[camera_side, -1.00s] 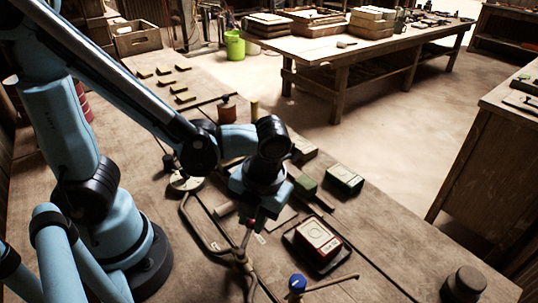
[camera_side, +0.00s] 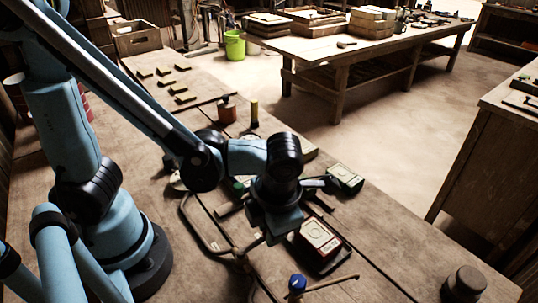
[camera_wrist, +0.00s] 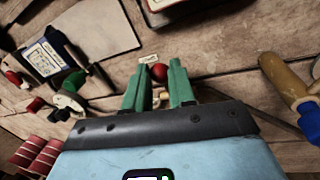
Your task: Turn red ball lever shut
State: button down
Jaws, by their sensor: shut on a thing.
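The red ball (camera_wrist: 159,72) of the lever sits between the two green fingers of my gripper (camera_wrist: 160,88) in the wrist view. The fingers are closed around the lever's ball end. In the side view my gripper (camera_side: 272,236) is low over the table, beside the bent pipe's joint (camera_side: 241,254). There the ball is hidden behind the gripper, and most of the lever's arm cannot be made out. A small white label (camera_wrist: 148,59) lies beside the ball.
A red-rimmed box (camera_side: 319,238) on a dark tray stands close right of my gripper. The bent pipe (camera_side: 203,226) runs left of the gripper.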

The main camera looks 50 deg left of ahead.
jog(key=shift+s+d, duration=0.1)
dwell(0.3)
jog(key=c, duration=1)
grip_release()
jog(key=shift+o, duration=0.2)
jog(key=shift+r, duration=0.1)
notch_tip(320, 180, up, 12)
jog(key=d, duration=0.2)
jog(key=shift+s, duration=0.2)
jog(key=shift+d, duration=0.1)
